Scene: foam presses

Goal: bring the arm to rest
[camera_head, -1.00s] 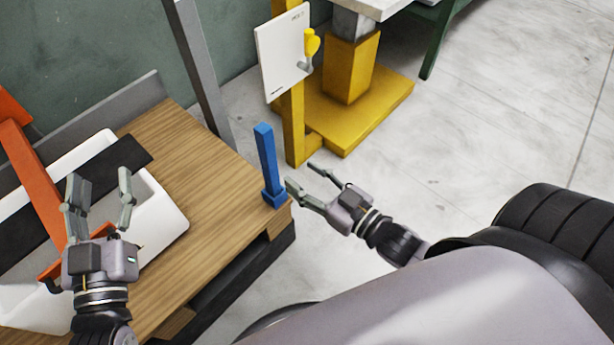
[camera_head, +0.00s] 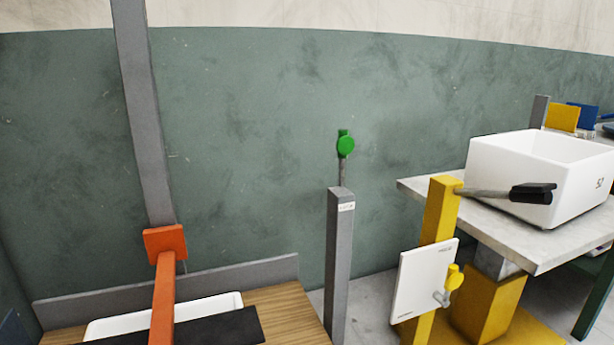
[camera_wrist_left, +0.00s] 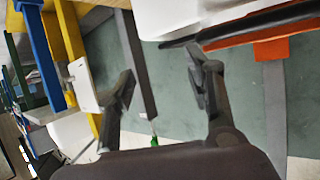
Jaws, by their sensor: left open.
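My left gripper (camera_wrist_left: 160,72) shows in the left wrist view, with its two dark fingers spread apart and nothing between them. A white tub (camera_wrist_left: 180,16) and a dark slab (camera_wrist_left: 270,22) lie beyond its fingertips at the top of that view. No gripper or arm of mine shows in the head view. My right gripper is in neither current view.
In the head view, an orange bar (camera_head: 163,300) crosses the dark slab over the wooden table (camera_head: 295,318). A grey post (camera_head: 340,265) with a green knob (camera_head: 345,146) stands mid-view. At right, a yellow post (camera_head: 440,212) carries a white panel (camera_head: 425,278); a white bin (camera_head: 540,175) sits on a bench.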

